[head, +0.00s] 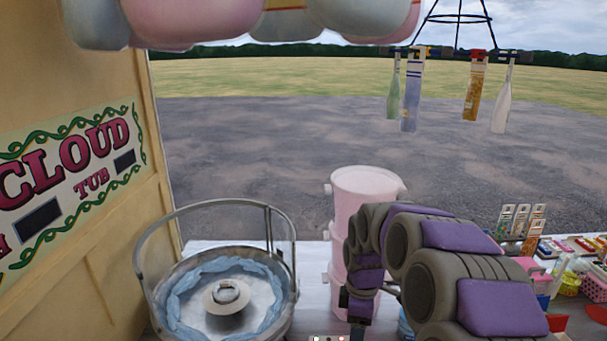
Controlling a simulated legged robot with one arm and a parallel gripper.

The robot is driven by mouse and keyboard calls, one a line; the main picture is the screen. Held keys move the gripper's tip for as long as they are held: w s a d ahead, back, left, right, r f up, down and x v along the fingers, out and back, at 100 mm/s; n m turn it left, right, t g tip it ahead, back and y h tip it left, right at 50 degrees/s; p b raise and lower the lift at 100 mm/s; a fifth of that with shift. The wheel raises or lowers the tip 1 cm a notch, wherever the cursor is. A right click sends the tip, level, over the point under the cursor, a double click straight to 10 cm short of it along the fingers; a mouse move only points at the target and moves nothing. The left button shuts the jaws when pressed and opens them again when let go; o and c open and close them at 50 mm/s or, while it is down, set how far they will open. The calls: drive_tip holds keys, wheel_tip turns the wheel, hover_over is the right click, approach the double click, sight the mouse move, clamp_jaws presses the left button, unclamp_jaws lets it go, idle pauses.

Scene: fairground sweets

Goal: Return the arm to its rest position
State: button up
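My arm reaches in from the lower right, bends over at the centre and points down. My gripper (356,318) is at the lower end of it, near the bottom edge of the head view. It hangs in front of the stack of pale pink tubs (350,188) and hides part of them. The fingers are small, dark and partly cut off, so I cannot tell whether they are open or shut. I see nothing clearly held.
A metal bowl machine (160,290) with a ring of blue floss (190,275) stands left. A yellow sign panel (70,175) walls the left side. Bottles (411,95) hang from a rack at upper right. Small coloured goods (570,283) crowd the table's right.

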drive_tip(key=s+d+r+m+g+b, duration=0.1)
drive_tip(key=s+m, duration=1.4)
drive_tip(key=s, duration=1.8)
drive_tip(key=shift+s+d+r+m+b, duration=0.2)
drive_tip(key=shift+d+r+m+b, duration=0.15)
drive_tip(key=shift+b, duration=0.3)
